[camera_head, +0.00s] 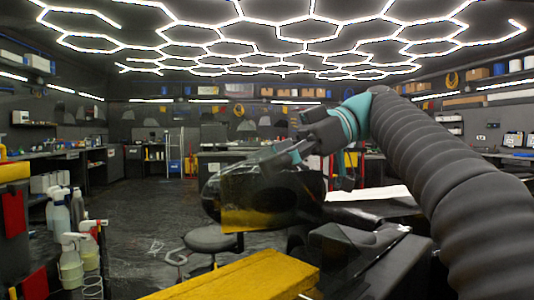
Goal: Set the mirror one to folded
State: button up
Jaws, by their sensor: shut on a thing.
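The mirror (262,197), a glossy black rounded side-mirror housing, is at the centre of the head view. A yellow patch shows on its lower face, perhaps a reflection. My gripper (291,155) reaches down from the upper right to the top of the mirror. It is shut on the mirror near its upper right edge. The fingertips are dark against the dark housing, so the exact contact is hard to see. The mirror's mount is not clearly visible.
A yellow surface (237,280) lies in the near foreground, below the mirror. A dark stool (212,239) stands on the floor behind. Spray bottles (70,262) stand at the left. A dark panel (352,248) is at the lower right. Open floor lies at centre left.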

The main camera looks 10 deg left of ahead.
jog(key=shift+w+f, duration=0.15)
jog(key=shift+f, duration=0.4)
jog(key=o, duration=1.7)
jog(key=shift+r, duration=0.15)
